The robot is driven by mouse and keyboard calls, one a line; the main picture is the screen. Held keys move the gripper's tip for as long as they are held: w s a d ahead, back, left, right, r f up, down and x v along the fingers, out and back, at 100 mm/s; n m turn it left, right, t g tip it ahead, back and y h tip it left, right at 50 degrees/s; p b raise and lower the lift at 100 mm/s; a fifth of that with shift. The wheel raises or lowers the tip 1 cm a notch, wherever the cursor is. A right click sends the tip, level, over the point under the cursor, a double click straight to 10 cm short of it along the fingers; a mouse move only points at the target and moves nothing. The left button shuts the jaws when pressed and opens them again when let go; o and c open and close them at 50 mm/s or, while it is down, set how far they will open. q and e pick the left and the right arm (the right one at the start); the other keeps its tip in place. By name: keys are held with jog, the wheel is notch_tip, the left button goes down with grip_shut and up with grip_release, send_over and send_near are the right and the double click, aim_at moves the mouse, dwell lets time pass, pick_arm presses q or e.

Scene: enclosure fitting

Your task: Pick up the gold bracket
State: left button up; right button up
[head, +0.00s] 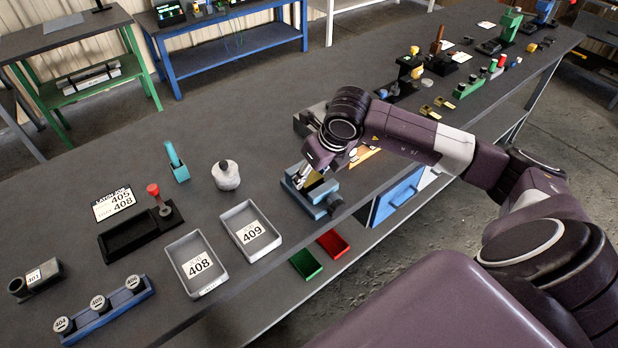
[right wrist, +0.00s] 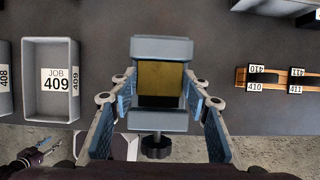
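The gold bracket (right wrist: 160,82) sits between the jaws of a blue-grey vise (right wrist: 162,47) near the table's front edge; the vise also shows in the head view (head: 318,211). My right gripper (right wrist: 160,88) is over the vise, pointing down. Its fingers are apart, one on each side of the bracket and close to its sides. I cannot tell whether they touch it. In the head view the right gripper (head: 312,182) covers most of the bracket.
Grey bins marked 408 (head: 197,264) and 409 (head: 250,232) stand left of the vise. A grey bottle-like piece (head: 226,176) and a teal holder (head: 177,166) are behind them. Orange trays marked 410 (right wrist: 243,78) and 411 (right wrist: 291,80) lie to the right.

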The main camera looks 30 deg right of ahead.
jog(key=c, duration=0.7)
jog(key=shift+r, duration=0.1)
